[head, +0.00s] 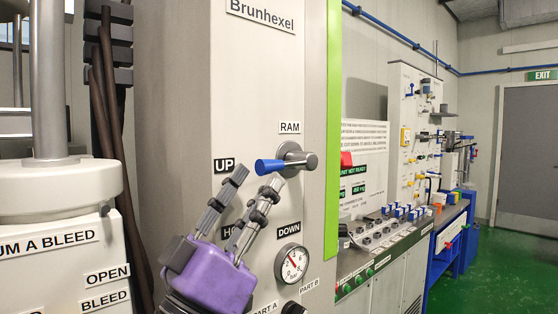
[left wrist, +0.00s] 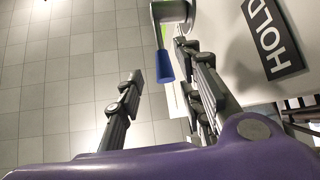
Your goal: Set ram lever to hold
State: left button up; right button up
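The ram lever has a blue handle (head: 268,165) on a grey hub, below the RAM label (head: 289,127) on the press column. The handle points left, towards the UP label (head: 223,165). In the left wrist view the blue handle (left wrist: 165,66) shows between the open finger directions, near the right finger; contact cannot be told. My right gripper is not in view.
A pressure gauge (head: 292,263) sits low on the column, right of my gripper. A white cylinder housing (head: 50,250) and dark hoses (head: 118,170) stand at the left. A control bench (head: 385,235) with valves and buttons runs along the right. Green floor (head: 500,270) is free beyond.

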aim_at(276, 164)
pick_arm(q)
jog(key=p+x, duration=0.1)
jog(key=x, duration=0.4)
jog(key=shift+w+d+r, duration=0.1)
jog(key=shift+w+d, duration=0.05)
jog(key=shift+w, duration=0.05)
grip_shut()
